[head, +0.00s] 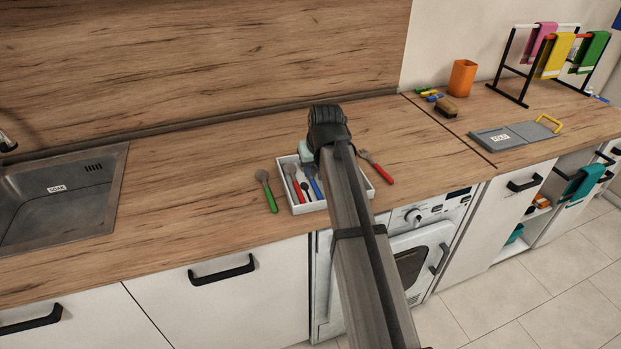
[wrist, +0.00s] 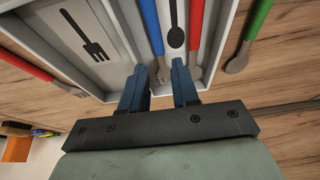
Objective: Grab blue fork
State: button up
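The blue fork (wrist: 152,28) appears to be the blue-handled utensil in the white tray (wrist: 222,35), beside a divider in the wrist view. Its grey end lies between my fingers, and its tines are not clear. In the head view its blue handle (head: 315,186) shows just left of my arm. My gripper (wrist: 158,78) is open, its two blue fingers apart at the tray's end wall. No grip on the fork is visible. In the head view my arm hides the fingers and part of the tray.
A green-handled spoon (head: 268,190) lies left of the tray; a red-handled fork (head: 377,168) lies right. The sink (head: 65,195) is far left.

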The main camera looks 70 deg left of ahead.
aim_at(312, 179)
jog(key=shift+x, duration=2.25)
jog(key=shift+c, duration=0.3)
grip_shut()
